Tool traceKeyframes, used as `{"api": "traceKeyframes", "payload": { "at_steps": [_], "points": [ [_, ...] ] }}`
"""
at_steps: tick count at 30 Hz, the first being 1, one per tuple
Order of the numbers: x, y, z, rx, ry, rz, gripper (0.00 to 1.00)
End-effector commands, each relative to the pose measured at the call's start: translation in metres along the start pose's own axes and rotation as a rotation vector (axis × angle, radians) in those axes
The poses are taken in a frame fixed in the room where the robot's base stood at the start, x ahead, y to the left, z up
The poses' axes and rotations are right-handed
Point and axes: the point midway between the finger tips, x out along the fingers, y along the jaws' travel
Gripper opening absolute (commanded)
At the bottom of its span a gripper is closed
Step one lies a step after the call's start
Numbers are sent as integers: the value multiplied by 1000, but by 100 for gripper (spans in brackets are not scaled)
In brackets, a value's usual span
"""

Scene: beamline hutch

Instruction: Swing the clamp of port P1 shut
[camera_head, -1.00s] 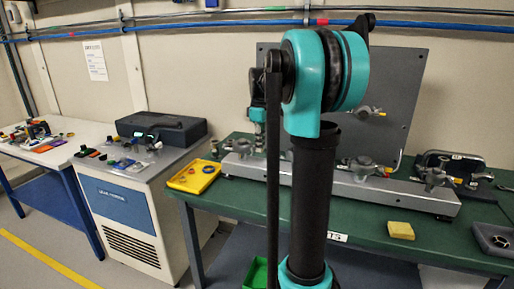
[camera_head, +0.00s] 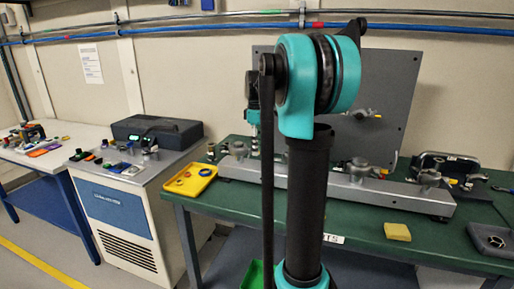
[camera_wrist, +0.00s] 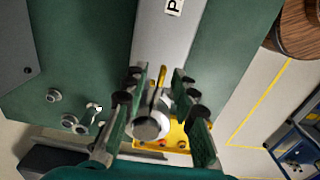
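The grey port rail (camera_head: 325,188) lies along the green bench, with silver clamp fittings on its top. The leftmost fitting (camera_head: 238,150) is partly in view beside my arm; I cannot read which port it is. In the wrist view the rail (camera_wrist: 165,40) bears a label cut off after "P". A round silver fitting (camera_wrist: 148,125) with a thin brass-coloured rod shows between the fingers of my gripper (camera_wrist: 159,80). The fingers stand apart on both sides of it; I cannot tell whether they touch it. Whether the clamp is swung open is unclear.
A yellow tray (camera_head: 190,180) with small rings sits left of the rail. A yellow sponge (camera_head: 397,231) and a grey holder (camera_head: 492,240) are at the front right. A tall grey panel (camera_head: 375,90) stands behind the rail. My arm hides part of the rail.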

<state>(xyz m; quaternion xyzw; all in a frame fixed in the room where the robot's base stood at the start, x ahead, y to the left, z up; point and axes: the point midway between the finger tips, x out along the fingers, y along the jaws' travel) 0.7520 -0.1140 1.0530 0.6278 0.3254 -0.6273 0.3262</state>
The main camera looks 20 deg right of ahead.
Motion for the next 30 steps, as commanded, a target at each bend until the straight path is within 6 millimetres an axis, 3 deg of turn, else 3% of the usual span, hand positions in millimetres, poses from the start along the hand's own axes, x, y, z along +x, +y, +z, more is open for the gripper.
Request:
{"api": "traceKeyframes", "payload": {
  "at_steps": [8,21,30],
  "points": [
    [-7,0,0,0,0,-1,27],
    [-88,0,0,0,0,-1,27],
    [-118,0,0,0,0,0,27]
  ]
}}
